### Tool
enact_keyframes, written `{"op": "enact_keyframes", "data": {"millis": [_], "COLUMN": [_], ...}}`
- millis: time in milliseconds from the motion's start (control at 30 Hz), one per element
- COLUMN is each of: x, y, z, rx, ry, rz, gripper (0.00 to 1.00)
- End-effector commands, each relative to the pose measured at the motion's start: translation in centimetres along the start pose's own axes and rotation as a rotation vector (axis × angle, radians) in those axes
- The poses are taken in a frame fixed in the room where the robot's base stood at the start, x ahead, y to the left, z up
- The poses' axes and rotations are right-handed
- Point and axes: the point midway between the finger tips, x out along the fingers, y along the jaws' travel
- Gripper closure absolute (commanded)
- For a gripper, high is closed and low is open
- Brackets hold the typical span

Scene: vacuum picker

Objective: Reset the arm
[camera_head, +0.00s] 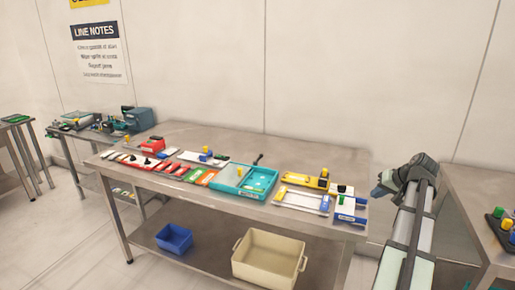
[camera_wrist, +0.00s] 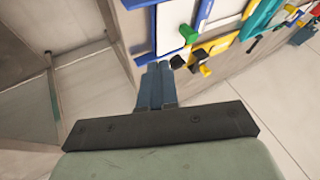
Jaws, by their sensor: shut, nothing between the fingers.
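My arm reaches up at the right in the head view, and my gripper (camera_head: 379,190) is at its end, pointing left. It is beside the right end of the long metal table (camera_head: 285,155), apart from it as far as I can see. In the wrist view, the two blue-grey fingers of my gripper (camera_wrist: 157,75) lie together with nothing between them.
On the table are a teal tray (camera_head: 246,180), yellow and blue fixtures (camera_head: 305,181) and a red block (camera_head: 150,145). A cream bin (camera_head: 268,258) and a blue bin (camera_head: 174,238) sit on the lower shelf. Another bench (camera_head: 480,195) stands at the right.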

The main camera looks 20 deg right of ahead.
Motion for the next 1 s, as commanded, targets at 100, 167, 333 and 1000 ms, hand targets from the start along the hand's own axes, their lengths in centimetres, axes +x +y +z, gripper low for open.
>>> {"op": "enact_keyframes", "data": {"millis": [100, 167, 333, 1000], "x": [0.4, 1.0, 4.7, 21.2], "y": [0.3, 0.9, 4.1, 19.0], "z": [0.1, 0.2, 1.3, 10.9], "rx": [0.007, 0.02, 0.088, 0.325], "ry": [-0.002, -0.005, -0.016, -0.052], "rz": [0.005, 0.014, 0.076, 0.396], "gripper": [1.0, 1.0, 1.0, 1.0]}}
